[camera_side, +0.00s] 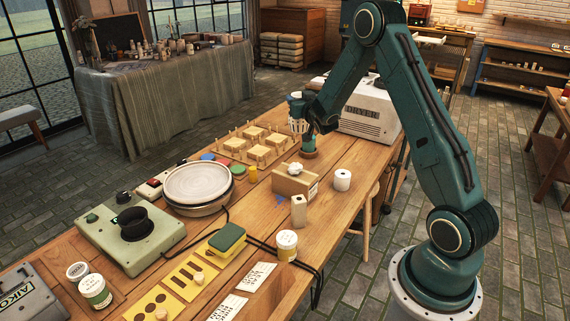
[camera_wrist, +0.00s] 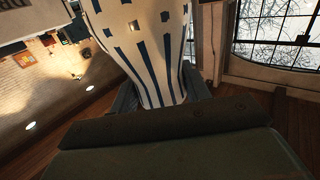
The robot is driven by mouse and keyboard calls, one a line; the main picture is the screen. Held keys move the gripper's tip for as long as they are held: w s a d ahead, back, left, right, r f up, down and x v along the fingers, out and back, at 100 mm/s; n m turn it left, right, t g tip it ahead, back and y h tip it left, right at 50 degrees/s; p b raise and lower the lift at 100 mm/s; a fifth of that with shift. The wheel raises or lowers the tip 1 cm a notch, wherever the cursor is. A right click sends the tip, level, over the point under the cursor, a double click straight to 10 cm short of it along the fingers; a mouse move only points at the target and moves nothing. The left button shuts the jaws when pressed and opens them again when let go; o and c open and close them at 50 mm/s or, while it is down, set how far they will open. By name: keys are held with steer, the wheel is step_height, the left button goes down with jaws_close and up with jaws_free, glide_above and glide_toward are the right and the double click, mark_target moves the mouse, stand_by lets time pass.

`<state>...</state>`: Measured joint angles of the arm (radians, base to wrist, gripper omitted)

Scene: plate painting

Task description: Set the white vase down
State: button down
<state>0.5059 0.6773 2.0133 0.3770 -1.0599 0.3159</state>
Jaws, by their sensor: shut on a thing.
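The white vase (camera_wrist: 150,45) has dark blue stripes and small blue squares. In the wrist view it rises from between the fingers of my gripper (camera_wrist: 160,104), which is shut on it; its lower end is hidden. In the side view my gripper (camera_side: 304,112) is small and partly hidden by my arm, with the striped vase (camera_side: 297,126) at its left. They are beside the right end of the wooden peg rack (camera_side: 241,157), and the gap to the table cannot be judged. A round white-topped turntable (camera_side: 198,183) stands at left centre.
The grey dryer (camera_side: 370,112) stands close behind my gripper. A cardboard box (camera_side: 293,184), a white roll (camera_side: 342,180) and a beige bottle (camera_side: 298,211) stand in front. The wooden table (camera_side: 262,208) has bare boards between the turntable and the box. A dark cable crosses the front.

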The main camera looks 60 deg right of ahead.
steer(key=w+a+n+t+y, duration=0.2)
steer(key=a+n+y, duration=0.3)
steer(key=a, duration=1.2)
steer(key=w+a+n+t+y, duration=0.25)
steer(key=a+y, duration=0.35)
steer(key=a, duration=1.2)
steer(key=s+d+f, duration=0.3)
steer(key=f, duration=0.3)
steer(key=s+d+f, duration=0.3)
steer(key=d+f, duration=0.1)
steer(key=f, duration=0.2)
steer(key=shift+d+f, duration=0.15)
steer(key=shift+f, duration=0.05)
steer(key=shift+r, duration=0.1)
steer(key=w+a+r, duration=0.3)
steer(key=r, duration=0.3)
steer(key=w+a+r, duration=0.3)
steer(key=a+r, duration=0.1)
steer(key=r, duration=0.2)
steer(key=shift+r, duration=0.35)
steer(key=shift+w, duration=0.1)
